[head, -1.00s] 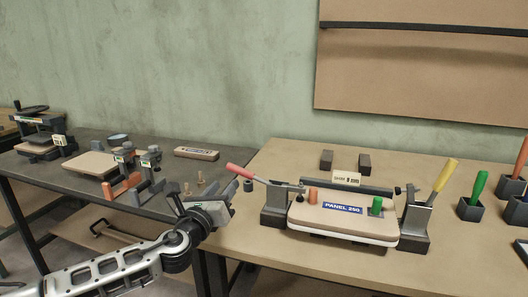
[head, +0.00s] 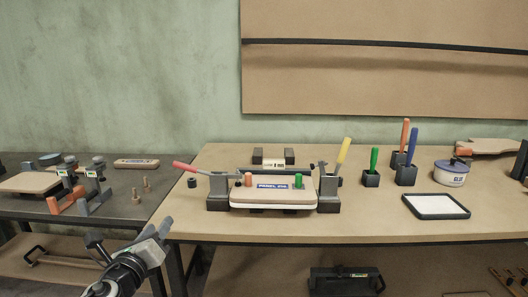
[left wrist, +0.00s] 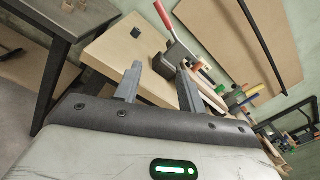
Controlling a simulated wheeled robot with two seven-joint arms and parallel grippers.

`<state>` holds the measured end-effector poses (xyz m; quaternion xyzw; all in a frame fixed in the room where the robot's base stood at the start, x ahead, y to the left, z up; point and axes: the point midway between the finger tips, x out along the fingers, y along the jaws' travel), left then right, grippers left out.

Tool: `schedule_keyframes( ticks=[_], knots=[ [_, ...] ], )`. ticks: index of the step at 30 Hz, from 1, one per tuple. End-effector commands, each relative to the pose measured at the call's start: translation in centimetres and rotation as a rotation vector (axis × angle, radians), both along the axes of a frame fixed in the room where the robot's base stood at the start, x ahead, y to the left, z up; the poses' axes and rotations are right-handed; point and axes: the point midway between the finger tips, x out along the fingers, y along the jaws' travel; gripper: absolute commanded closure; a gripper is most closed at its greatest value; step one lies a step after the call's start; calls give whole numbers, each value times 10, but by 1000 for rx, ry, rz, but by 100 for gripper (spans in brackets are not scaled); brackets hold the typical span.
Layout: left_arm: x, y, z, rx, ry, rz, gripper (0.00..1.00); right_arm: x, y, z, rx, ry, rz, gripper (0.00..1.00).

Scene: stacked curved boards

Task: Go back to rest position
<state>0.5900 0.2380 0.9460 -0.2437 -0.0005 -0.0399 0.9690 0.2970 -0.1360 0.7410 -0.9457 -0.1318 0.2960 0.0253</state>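My left gripper (head: 158,236) is at the lower left in the head view, in front of the gap between the two tables and clear of the things on them. In the left wrist view its two fingers (left wrist: 158,88) stand apart with nothing between them. The panel (head: 272,193), a pale curved board with a blue label, lies in the clamp fixture on the right table. The fixture's red-handled clamp (left wrist: 178,45) shows beyond the fingers in the left wrist view. My right gripper is not in view.
The right table (head: 330,224) also holds green, orange and blue tools in dark blocks, a glue pot (head: 451,173) and a black-rimmed tray (head: 436,206). The left table (head: 110,213) carries orange clamps (head: 72,199) and boards. A black case (head: 345,281) sits on the shelf below.

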Motion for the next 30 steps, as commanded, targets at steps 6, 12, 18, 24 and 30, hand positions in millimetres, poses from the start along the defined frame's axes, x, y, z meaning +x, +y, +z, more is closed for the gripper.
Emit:
schedule_keyframes(
  ticks=[6,12,18,24,30],
  knots=[
    [-30,-33,-50,-322,151,-33,60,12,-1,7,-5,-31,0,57],
    [-79,-71,-107,-782,356,-17,60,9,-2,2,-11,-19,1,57],
    [-168,-107,-169,-1550,624,172,60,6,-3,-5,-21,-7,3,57],
    [-249,-108,-201,-2228,702,502,60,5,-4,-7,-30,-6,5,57],
    [-285,-99,-212,-2519,659,690,60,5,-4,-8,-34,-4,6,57]
  ],
)
